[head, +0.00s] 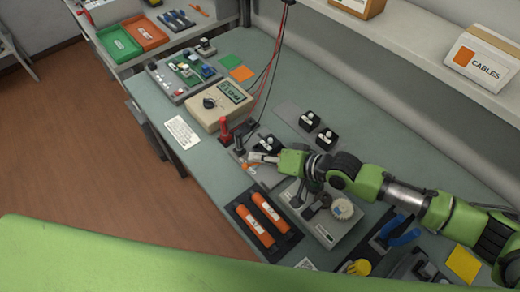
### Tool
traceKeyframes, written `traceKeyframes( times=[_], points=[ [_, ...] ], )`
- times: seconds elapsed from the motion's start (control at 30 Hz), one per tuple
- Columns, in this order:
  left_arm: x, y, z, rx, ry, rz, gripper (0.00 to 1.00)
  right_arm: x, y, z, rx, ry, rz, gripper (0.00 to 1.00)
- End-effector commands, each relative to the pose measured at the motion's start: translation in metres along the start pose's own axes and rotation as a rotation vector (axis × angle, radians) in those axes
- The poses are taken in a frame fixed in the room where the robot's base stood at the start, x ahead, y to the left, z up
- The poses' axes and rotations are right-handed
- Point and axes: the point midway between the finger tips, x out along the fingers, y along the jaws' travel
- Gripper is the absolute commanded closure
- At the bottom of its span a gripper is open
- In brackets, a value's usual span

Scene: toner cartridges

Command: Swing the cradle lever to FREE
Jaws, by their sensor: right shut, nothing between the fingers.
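My right gripper (254,157) reaches in from the right with its fingers shut and empty. Its tips are over a grey plate (266,178), beside a small orange part (247,167) that may be the cradle lever; whether they touch it, I cannot tell. A black block with a white knob (266,144) sits just behind the fingers. I cannot read a FREE mark or the lever's setting. Two orange cartridges (262,220) lie in a dark tray (240,216) in front of the plate. My left gripper is out of view.
A red-handled part (225,132) and a black-handled part (242,132) stand left of the fingers, near a beige meter (219,104). Hanging wires (276,65) come down behind. A grey dial unit (327,230) lies below my right forearm.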

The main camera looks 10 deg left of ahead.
Motion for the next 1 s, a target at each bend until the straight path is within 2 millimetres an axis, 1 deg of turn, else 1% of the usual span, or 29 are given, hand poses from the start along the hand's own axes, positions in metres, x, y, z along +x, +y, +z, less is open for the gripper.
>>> traceKeyframes(
  times=[0.03, 0.2, 0.53, 0.63, 0.77, 1.0],
  points=[
    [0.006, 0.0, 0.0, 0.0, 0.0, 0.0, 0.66, 0.0, 0.004, 0.0, -0.002, 0.001, 0.001, 1.0],
    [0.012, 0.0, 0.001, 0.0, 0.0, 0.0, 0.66, -0.003, 0.007, -0.005, -0.001, 0.001, 0.0, 1.0],
    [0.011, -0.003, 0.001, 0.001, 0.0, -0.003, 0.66, -0.004, 0.007, -0.006, 0.0, 0.0, -0.001, 1.0],
    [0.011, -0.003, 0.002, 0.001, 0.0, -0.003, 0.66, -0.008, 0.007, -0.006, 0.001, 0.0, 0.0, 1.0],
    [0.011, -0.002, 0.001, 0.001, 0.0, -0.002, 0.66, -0.024, 0.008, -0.006, 0.0, 0.001, 0.001, 1.0],
    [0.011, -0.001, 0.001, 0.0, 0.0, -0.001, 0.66, -0.073, 0.008, -0.006, -0.001, 0.001, 0.003, 1.0]
  ],
)
